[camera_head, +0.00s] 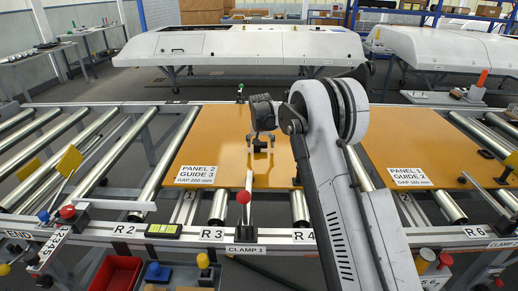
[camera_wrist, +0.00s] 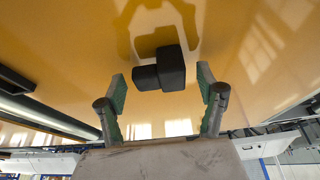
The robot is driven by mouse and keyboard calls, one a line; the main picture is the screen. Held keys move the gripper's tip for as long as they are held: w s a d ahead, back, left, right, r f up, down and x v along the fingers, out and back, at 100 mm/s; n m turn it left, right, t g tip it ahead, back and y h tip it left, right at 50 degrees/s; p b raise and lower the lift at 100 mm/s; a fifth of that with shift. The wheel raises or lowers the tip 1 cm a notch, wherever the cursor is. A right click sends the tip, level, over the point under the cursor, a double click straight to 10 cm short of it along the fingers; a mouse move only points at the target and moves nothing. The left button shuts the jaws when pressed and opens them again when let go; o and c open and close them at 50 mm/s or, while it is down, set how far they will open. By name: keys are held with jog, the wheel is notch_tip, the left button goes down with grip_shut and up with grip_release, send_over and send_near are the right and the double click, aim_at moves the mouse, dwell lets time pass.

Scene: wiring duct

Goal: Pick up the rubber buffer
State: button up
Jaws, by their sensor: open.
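The rubber buffer (camera_wrist: 171,68) is a black, blocky piece with a smaller block at its left, on the glossy orange panel in the wrist view. In the head view a small dark shape (camera_head: 259,149) under my gripper appears to be it, partly hidden by the fingers. My gripper (camera_head: 262,139) is over the left orange panel. In the wrist view its two green-padded fingers (camera_wrist: 161,84) are spread, one on each side of the buffer in the picture, with visible gaps. I cannot tell how far above the panel the fingertips are.
The left orange panel (camera_head: 215,140) lies across rollers, labelled PANEL 2 GUIDE 3. A red-knobbed clamp (camera_head: 243,197) stands at its front edge. A second orange panel (camera_head: 405,140) lies to the right of my arm. A red bin (camera_head: 116,272) sits at the front left.

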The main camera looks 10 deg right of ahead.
jog(key=c, duration=1.4)
jog(key=shift+r, duration=0.15)
